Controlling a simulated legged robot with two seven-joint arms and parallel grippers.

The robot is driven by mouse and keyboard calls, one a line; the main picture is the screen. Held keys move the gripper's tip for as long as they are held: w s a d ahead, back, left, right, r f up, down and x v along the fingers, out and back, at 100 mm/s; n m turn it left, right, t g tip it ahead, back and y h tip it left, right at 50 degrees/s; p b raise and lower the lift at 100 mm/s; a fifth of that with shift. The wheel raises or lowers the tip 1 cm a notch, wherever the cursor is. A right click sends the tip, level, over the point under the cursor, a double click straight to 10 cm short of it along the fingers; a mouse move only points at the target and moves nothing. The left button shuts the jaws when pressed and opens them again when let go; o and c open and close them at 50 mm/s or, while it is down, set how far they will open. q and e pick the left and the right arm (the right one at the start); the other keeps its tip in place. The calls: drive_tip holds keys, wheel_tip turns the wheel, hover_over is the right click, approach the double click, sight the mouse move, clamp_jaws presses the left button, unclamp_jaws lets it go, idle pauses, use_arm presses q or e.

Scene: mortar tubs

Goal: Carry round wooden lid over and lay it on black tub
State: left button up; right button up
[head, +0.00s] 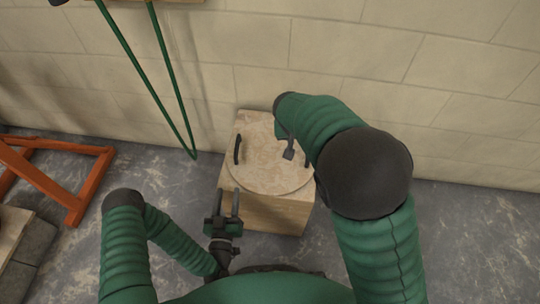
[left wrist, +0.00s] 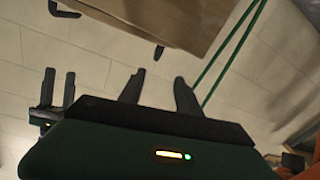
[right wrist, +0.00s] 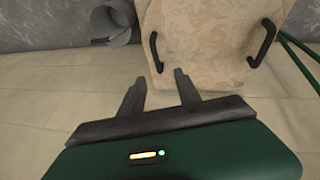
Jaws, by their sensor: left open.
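The round wooden lid (head: 265,165) lies on a wooden box against the wall, with a black handle on each side. In the right wrist view the lid (right wrist: 207,50) shows both handles. My left gripper (head: 226,205) is open and empty, in front of the box's near left corner. My right gripper (right wrist: 158,84) is open near one lid handle (right wrist: 155,52), which stands beyond its fingertips, apart from them. In the head view my right arm covers part of the lid's right side. A dark grey round vessel (right wrist: 112,22) shows in the right wrist view; I cannot tell whether it is the black tub.
The wooden box (head: 262,214) stands on the grey floor, close to the block wall (head: 340,50). Green poles (head: 172,80) lean at the wall to its left. An orange frame (head: 75,200) stands at the far left. The floor at the right (head: 480,230) is clear.

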sight(236, 158)
use_arm(q)
drive_tip(key=w, duration=0.5)
drive_tip(key=w+d, duration=0.1)
drive_tip(key=w, duration=0.5)
drive_tip(key=w+d, duration=0.1)
drive_tip(key=w, duration=0.4)
drive_tip(key=shift+w+d, duration=0.15)
drive_tip(key=shift+w, duration=0.25)
use_arm(e)
drive_tip(key=x, duration=1.1)
drive_tip(key=d+x, duration=0.1)
drive_tip(key=x, duration=0.5)
drive_tip(key=shift+r, duration=0.1)
use_arm(q)
drive_tip(key=shift+r, duration=0.1)
drive_tip(key=shift+c, duration=0.2)
use_arm(e)
drive_tip(key=shift+c, duration=0.3)
use_arm(q)
clamp_jaws()
use_arm(e)
clamp_jaws()
use_arm(q)
drive_tip(key=shift+d, duration=0.1)
